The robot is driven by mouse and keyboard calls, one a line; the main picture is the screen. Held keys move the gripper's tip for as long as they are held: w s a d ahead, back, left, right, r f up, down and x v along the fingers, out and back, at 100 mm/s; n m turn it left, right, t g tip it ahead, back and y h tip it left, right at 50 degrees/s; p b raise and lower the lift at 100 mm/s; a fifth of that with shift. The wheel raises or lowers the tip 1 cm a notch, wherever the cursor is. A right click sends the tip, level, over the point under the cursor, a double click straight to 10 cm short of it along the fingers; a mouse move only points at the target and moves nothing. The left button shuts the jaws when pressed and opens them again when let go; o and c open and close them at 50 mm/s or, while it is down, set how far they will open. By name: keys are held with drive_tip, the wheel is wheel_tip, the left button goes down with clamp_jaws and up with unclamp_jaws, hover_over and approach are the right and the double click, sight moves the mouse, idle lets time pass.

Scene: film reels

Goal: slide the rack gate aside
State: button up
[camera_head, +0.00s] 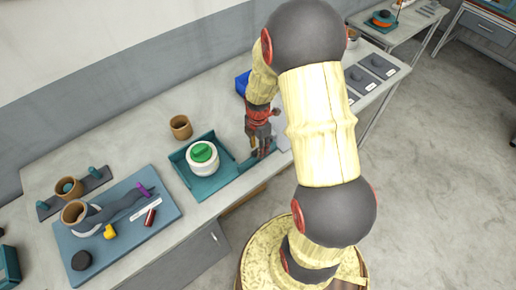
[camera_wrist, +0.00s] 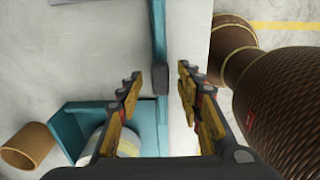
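A teal rack (camera_head: 210,189) stands on the bench, with a white canister (camera_head: 203,162) with a green lid inside it. A teal bar (camera_head: 257,161) reaches right from its front edge; I cannot tell whether this is the gate or its rail. In the wrist view the bar (camera_wrist: 159,30) runs down from the top and has a dark grey end piece (camera_wrist: 160,80). My gripper (camera_wrist: 159,75) is open, its fingers on either side of that piece with gaps showing. In the head view my gripper (camera_head: 262,152) is low by the bar, partly hiding it.
A brown cup (camera_head: 181,127) stands behind the rack. A blue tray (camera_head: 125,255) with tools and a cup is left of it. A blue bin (camera_head: 243,84) and grey panels (camera_head: 377,66) lie farther along the bench. The bench front edge is close to the bar.

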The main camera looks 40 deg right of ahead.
wheel_tip(320, 180, up, 11)
idle(0.4)
idle(0.4)
